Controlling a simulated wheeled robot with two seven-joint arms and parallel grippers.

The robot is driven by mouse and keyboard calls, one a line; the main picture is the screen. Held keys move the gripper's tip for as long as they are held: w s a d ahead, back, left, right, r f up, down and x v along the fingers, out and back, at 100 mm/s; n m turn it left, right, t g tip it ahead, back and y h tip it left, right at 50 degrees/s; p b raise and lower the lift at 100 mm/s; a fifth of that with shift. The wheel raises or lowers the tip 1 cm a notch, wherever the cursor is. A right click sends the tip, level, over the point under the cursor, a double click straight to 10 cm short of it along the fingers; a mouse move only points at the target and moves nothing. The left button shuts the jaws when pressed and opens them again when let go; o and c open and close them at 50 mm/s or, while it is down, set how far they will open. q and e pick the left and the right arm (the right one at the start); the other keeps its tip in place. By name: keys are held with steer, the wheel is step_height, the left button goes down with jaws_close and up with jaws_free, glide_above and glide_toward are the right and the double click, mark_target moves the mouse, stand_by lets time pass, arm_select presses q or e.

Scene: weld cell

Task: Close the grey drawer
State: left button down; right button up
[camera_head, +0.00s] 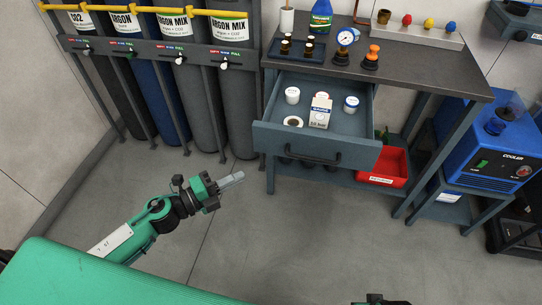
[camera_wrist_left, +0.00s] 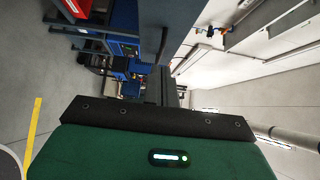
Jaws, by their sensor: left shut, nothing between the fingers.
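The grey drawer (camera_head: 316,152) is pulled out from under the dark-topped bench, its handle (camera_head: 312,157) on the front panel facing me. In it are white jars (camera_head: 292,95) and a small white box (camera_head: 320,110). My left gripper (camera_head: 238,177) is shut and empty, left of the drawer front and apart from it, its fingers pointing right. The left wrist view shows a green and black part of my own arm in front; I cannot pick out the fingers or the drawer there. Only a dark part of mine, probably the right wrist, shows at the head view's bottom edge.
The bench top (camera_head: 420,82) holds a blue tray, gauge and bottle. A red bin (camera_head: 387,167) sits on the lower shelf, right of the drawer. Gas cylinders (camera_head: 193,105) stand in a rack at left. A blue cooler (camera_head: 490,140) stands at right. Floor before the drawer is clear.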

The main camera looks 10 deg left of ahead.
arm_select(q)
steer(key=p, duration=0.2)
glide_toward(283, 146)
steer(key=x, duration=0.6)
steer(key=shift+s, duration=0.1)
arm_select(e)
steer(key=f, duration=0.3)
steer(key=shift+s+f, duration=0.25)
steer(key=shift+f, duration=0.1)
arm_select(q)
steer(key=shift+r, duration=0.1)
